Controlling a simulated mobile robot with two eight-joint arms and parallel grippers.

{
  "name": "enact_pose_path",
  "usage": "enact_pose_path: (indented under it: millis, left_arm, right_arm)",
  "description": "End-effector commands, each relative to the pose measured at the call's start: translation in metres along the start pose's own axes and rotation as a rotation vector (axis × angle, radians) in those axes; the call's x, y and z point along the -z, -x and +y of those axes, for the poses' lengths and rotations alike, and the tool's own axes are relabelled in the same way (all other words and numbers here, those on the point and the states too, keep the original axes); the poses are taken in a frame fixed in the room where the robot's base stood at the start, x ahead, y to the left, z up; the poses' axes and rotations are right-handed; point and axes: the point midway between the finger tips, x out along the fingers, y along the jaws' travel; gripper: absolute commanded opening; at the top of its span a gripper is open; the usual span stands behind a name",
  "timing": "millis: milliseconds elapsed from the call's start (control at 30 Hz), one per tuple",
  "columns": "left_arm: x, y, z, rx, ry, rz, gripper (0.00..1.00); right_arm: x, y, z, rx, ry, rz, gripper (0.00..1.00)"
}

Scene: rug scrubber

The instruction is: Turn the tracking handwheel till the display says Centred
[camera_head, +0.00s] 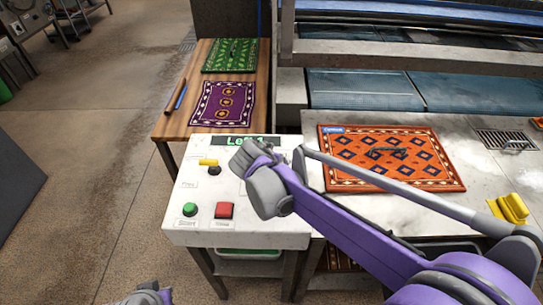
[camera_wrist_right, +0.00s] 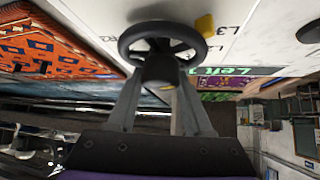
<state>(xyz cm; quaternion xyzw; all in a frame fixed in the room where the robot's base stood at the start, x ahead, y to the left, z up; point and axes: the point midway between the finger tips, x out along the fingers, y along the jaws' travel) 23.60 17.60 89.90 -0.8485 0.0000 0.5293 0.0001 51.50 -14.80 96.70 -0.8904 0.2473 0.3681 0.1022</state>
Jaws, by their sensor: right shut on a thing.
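The black tracking handwheel (camera_wrist_right: 133,38) fills the top middle of the right wrist view, with a yellow piece at its rim. My right gripper (camera_wrist_right: 160,80) is shut on its hub. In the head view the right gripper (camera_head: 250,158) hides the wheel on the white control panel (camera_head: 190,233). The green display (camera_head: 230,141) at the panel's far edge is partly covered by my arm. It begins "Left"; the display also shows in the wrist view (camera_wrist_right: 232,71), where the rest is unclear. My left gripper (camera_head: 150,295) is cut off at the bottom edge.
The panel bears a yellow-handled lever (camera_head: 208,163), a green button (camera_head: 190,209) and a red button (camera_head: 225,210). An orange rug (camera_head: 440,178) lies on the metal table at right. A wooden table (camera_head: 180,120) behind holds purple and green rugs.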

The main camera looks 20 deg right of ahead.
Motion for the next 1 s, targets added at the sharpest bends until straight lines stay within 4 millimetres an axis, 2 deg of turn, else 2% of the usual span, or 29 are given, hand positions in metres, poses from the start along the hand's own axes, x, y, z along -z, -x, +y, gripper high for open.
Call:
enact_pose_path:
  millis: [67, 100, 233, 500, 633, 1000]
  left_arm:
    - [0.000, 0.000, 0.000, 0.000, 0.000, 0.000, 0.00]
    - [0.000, 0.000, 0.000, 0.000, 0.000, 0.000, 0.00]
    - [0.000, 0.000, 0.000, 0.000, 0.000, 0.000, 0.00]
    - [0.000, 0.000, 0.000, 0.000, 0.000, 0.000, 0.00]
    - [0.001, 0.001, 0.000, 0.000, 0.000, 0.000, 0.00]
    - [0.005, 0.005, 0.000, 0.000, 0.000, 0.003, 0.00]
  right_arm:
    - [-0.002, 0.000, 0.000, 0.000, -0.002, -0.005, 0.00]
    - [-0.002, 0.000, 0.000, 0.000, -0.002, -0.004, 0.58]
    - [-0.002, 0.000, 0.000, 0.000, -0.001, -0.003, 0.80]
    - [-0.001, 0.000, 0.000, 0.000, 0.000, -0.002, 0.80]
    - [-0.001, 0.009, 0.000, 0.002, 0.000, -0.002, 0.80]
    - [-0.001, 0.079, -0.001, 0.003, 0.002, -0.002, 0.80]
